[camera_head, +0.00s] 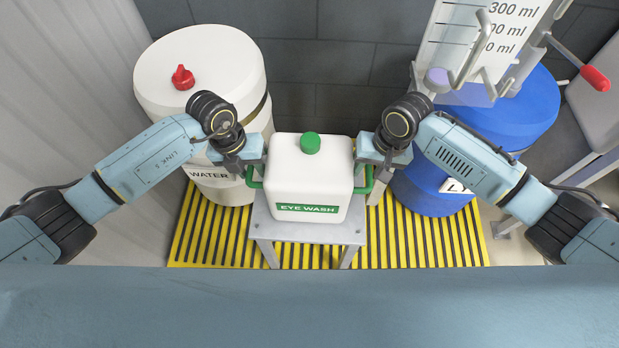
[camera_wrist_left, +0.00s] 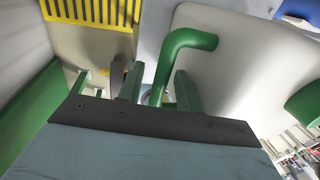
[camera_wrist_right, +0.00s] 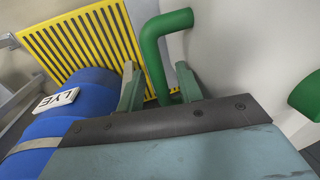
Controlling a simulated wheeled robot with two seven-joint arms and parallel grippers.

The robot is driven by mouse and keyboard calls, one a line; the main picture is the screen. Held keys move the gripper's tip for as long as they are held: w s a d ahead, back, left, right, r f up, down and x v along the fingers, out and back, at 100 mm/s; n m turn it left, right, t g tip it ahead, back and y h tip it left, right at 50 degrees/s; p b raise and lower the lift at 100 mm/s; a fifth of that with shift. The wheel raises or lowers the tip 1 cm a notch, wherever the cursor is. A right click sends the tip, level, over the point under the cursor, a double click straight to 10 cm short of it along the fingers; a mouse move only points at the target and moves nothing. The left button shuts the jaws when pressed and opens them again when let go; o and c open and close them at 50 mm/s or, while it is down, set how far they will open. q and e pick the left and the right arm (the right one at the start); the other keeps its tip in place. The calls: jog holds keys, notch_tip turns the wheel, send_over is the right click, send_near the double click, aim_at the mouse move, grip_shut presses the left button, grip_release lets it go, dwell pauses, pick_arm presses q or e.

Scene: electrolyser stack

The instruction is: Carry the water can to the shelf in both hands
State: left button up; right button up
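A white square can (camera_head: 308,170) with a green cap (camera_head: 310,143) and a green EYE WASH label stands upright on a small grey stand (camera_head: 300,233). It has a green handle on each side; the left handle (camera_wrist_left: 188,40) and the right handle (camera_wrist_right: 165,24) show in the wrist views. My left gripper (camera_wrist_left: 157,85) is open, its fingers on either side of the left handle. My right gripper (camera_wrist_right: 157,88) is open, its fingers on either side of the right handle. I cannot make out a shelf for certain.
A white drum (camera_head: 200,70) marked WATER with a red cap stands at left, close to my left arm. A blue drum (camera_head: 520,115) marked LYE stands at right under a graduated panel (camera_head: 470,45). Yellow slatted grating (camera_head: 430,240) covers the floor; a dark block wall is behind.

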pick_arm(q)
grip_shut()
pick_arm(e)
grip_shut()
dwell(0.9)
pick_arm(q)
jog(key=shift+w+r, duration=0.25)
jog(key=shift+r, duration=0.05)
pick_arm(e)
jog(key=shift+w+r, duration=0.25)
jog(key=shift+r, duration=0.05)
